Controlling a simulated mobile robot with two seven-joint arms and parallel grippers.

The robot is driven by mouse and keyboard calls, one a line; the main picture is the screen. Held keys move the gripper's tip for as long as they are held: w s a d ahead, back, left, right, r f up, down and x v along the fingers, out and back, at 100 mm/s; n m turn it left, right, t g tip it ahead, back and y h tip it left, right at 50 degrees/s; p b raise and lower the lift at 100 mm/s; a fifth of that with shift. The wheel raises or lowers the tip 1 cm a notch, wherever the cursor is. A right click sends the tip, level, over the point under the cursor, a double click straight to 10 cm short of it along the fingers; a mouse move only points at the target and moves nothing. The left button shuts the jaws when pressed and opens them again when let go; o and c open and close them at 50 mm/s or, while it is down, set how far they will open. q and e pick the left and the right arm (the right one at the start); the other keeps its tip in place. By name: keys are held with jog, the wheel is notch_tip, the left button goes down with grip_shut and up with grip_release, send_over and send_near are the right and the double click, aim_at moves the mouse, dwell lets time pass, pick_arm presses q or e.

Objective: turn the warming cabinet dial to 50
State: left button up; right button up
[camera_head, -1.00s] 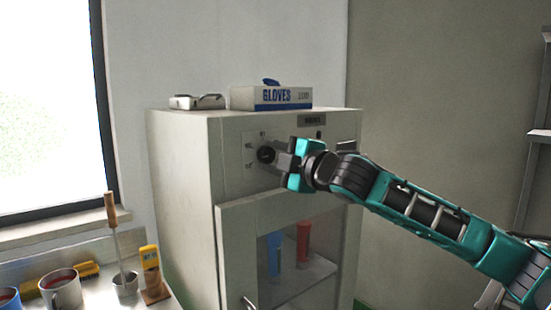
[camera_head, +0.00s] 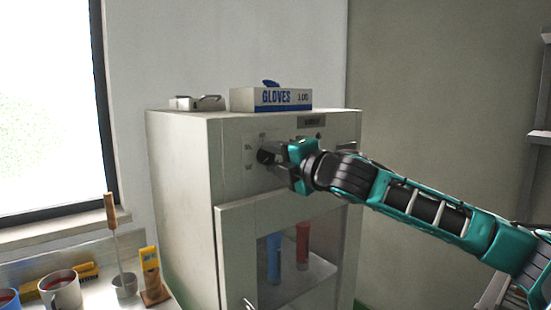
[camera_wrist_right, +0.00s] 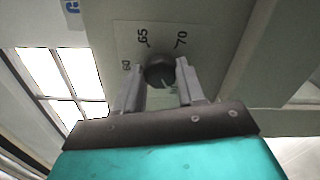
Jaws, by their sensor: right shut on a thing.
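The warming cabinet (camera_head: 180,190) is a tall pale-grey box with a control panel above a windowed door. Its dial (camera_wrist_right: 159,70) is a round dark knob; in the head view it shows at the panel's left (camera_head: 266,156). Around it in the wrist view I read 60, 65 and 70; other numbers are hidden or out of frame. A faint light mark shows on the knob's lower side, but I cannot read the setting. My right gripper (camera_wrist_right: 160,78) has one grey finger on each side of the dial and is shut on it. My left gripper is not in view.
A glove box (camera_head: 270,98) and a small metal tray (camera_head: 197,103) sit on the cabinet top. Blue and red tubes (camera_head: 303,245) stand behind the door window. Mugs (camera_head: 60,290) and a wooden-handled tool (camera_head: 112,225) stand on the counter at lower left.

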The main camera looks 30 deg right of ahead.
jog(key=o, duration=1.1)
jog(key=shift+c, duration=0.2)
jog(key=s+b, duration=0.7)
jog(key=s, duration=0.6)
jog(key=shift+d, duration=0.45)
jog(key=shift+w, duration=0.1)
